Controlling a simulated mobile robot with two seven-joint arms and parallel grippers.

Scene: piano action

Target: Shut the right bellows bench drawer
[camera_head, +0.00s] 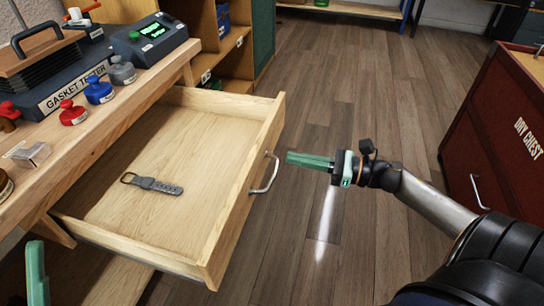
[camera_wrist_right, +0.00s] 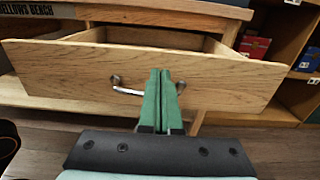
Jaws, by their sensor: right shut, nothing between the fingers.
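The bellows bench drawer (camera_head: 236,205) is light wood and stands pulled far out from the bench. A curved metal handle (camera_head: 265,172) is on its front. The drawer front (camera_wrist_right: 60,75) also fills much of the right wrist view, with the handle (camera_wrist_right: 127,89) partly hidden behind my fingers. My right gripper (camera_head: 292,159) is shut and empty, its green fingers pointing at the drawer front. In the head view a small gap shows between fingertips and handle. A green finger of my left gripper (camera_head: 36,272) shows at the bottom left; its opening cannot be seen.
A grey strap with a ring (camera_head: 152,184) lies in the drawer. The bench top (camera_head: 150,82) holds a gasket tester (camera_head: 75,90) and several coloured knobbed weights. The floor (camera_head: 350,75) between is clear.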

